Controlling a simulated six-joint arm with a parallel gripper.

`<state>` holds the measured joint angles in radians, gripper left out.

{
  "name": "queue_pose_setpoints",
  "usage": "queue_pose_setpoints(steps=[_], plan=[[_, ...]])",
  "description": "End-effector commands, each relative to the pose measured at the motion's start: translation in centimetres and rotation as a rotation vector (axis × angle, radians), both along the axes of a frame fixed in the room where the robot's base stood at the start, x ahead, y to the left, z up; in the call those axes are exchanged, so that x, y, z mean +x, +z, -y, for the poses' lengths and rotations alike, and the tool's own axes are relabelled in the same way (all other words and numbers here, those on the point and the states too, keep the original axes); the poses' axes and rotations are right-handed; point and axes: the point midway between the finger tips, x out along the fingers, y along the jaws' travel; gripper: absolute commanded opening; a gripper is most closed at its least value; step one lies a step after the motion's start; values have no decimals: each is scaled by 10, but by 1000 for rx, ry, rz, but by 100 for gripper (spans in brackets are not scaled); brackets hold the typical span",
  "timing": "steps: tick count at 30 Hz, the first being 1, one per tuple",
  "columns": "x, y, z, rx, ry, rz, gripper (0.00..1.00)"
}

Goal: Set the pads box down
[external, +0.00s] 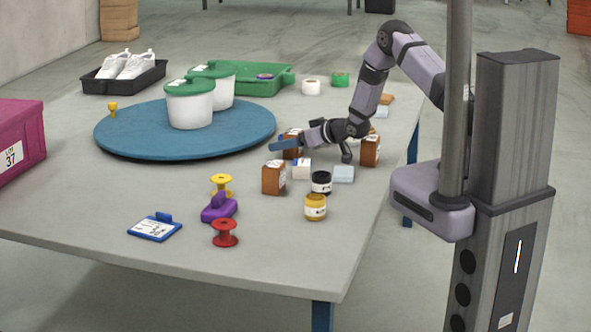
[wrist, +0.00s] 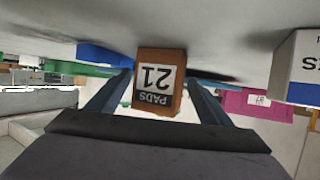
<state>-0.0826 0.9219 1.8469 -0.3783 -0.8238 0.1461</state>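The pads box is a small brown box with a white label reading PADS 21 (wrist: 157,92), upside down in the wrist view. In the external view my gripper (external: 284,144) reaches left, low over the table beside the blue turntable. The pads box (external: 293,153) is partly hidden there behind a finger. It is at or very near the tabletop; I cannot tell whether its base touches.
Close by stand another brown box (external: 273,178), a small white box (external: 301,169), a dark jar (external: 321,182) and a yellow jar (external: 315,207). A brown box (external: 370,151) stands under my arm. The blue turntable (external: 140,138) carries white tubs. The front right tabletop is clear.

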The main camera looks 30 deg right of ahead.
Motion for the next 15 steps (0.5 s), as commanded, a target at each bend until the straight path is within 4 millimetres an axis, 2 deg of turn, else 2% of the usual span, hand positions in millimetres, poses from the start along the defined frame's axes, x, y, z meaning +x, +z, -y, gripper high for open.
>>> queue_pose_setpoints(steps=[7, 15], plan=[[0, 6, 0, 0, 0, 0, 73], [-25, 16, 11, 1, -3, -1, 73]])
